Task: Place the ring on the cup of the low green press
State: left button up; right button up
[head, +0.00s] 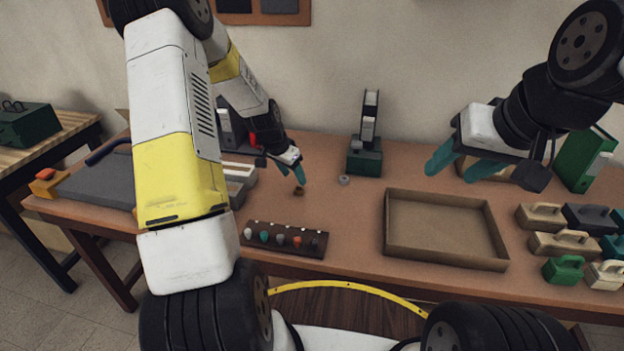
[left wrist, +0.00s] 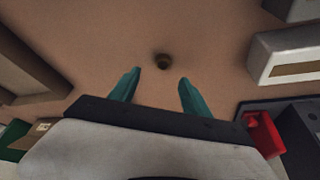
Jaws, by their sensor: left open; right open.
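A small dark brass-coloured round piece (head: 299,190) lies on the table just in front of my left gripper (head: 291,171). In the left wrist view the piece (left wrist: 162,61) sits just beyond and between the spread fingertips of the left gripper (left wrist: 160,83), touching neither. A small grey round piece (head: 344,180) lies farther right. I cannot tell for sure which is the ring. A green press (head: 364,158) with an upright dark-and-white column stands at the back; its cup is not clear. My right gripper (head: 460,166) is open and empty above the table, behind the tray.
A brown tray (head: 445,258) is empty at centre right. A dark rack of coloured knobs (head: 285,239) lies at the front. A grey machine with red (head: 232,130) stands left of my left gripper. Several handled blocks (head: 565,268) crowd the right. Table between rack and tray is clear.

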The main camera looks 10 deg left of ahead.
aim_at(299, 189)
pick_arm(q)
jog(key=x, duration=0.6)
jog(key=shift+w+a+f, duration=0.15)
jog(key=shift+f, duration=0.3)
grip_shut()
